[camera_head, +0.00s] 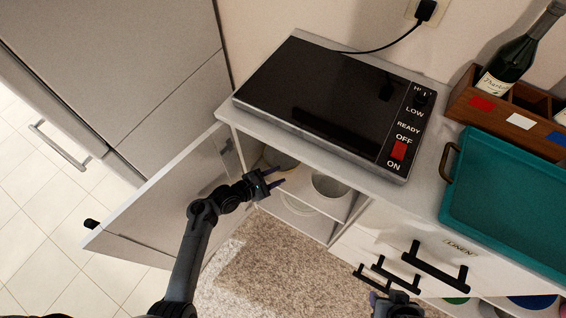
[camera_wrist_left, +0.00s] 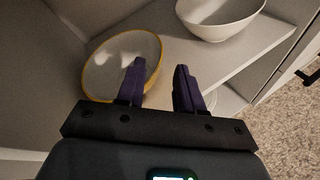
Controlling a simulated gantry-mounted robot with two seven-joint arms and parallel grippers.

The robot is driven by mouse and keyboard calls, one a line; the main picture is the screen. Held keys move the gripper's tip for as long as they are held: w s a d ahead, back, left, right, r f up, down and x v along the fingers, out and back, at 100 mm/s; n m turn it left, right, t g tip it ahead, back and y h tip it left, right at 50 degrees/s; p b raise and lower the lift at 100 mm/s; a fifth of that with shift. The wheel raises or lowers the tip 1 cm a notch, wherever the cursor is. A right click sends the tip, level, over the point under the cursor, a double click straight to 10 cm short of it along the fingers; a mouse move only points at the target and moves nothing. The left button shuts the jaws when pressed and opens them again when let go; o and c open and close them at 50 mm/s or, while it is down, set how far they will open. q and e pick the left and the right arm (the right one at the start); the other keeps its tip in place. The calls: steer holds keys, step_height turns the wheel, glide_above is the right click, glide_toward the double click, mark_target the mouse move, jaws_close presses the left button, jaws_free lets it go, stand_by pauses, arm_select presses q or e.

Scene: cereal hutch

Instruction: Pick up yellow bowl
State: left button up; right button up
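The yellow bowl, pale inside with a yellow rim, (camera_wrist_left: 107,62) sits on the cabinet shelf in the left wrist view. In the head view a greyish curved shape (camera_head: 281,158) behind my left gripper looks like this bowl, mostly in shadow. My left gripper (camera_head: 277,178) reaches into the open cabinet. Its fingers are apart and empty, and they also show in the left wrist view (camera_wrist_left: 163,80). One finger overlaps the bowl's right side in that view; I cannot tell whether they touch. My right gripper (camera_head: 395,304) is cut off at the bottom edge.
A white bowl (camera_wrist_left: 222,18) stands on the same shelf to the right, also visible in the head view (camera_head: 329,186). The open cabinet door (camera_head: 165,200) is left of my arm. A hot plate (camera_head: 325,92) covers the cabinet top; a teal tray (camera_head: 450,205) lies right.

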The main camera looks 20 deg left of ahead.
arm_select(q)
steer(key=shift+w+d+f+b, duration=0.25)
steer(key=shift+w+d+b, duration=0.1)
steer(key=shift+w, duration=0.2)
steer(key=b+x, duration=0.3)
steer(key=x, duration=0.1)
steer(key=shift+w+d+f, duration=0.1)
steer(key=shift+w+f, duration=0.1)
steer(key=shift+w+d+b, duration=0.4)
steer(key=shift+w, duration=0.2)
steer(key=shift+s, duration=0.1)
steer(key=shift+c, duration=0.7)
jaws_close()
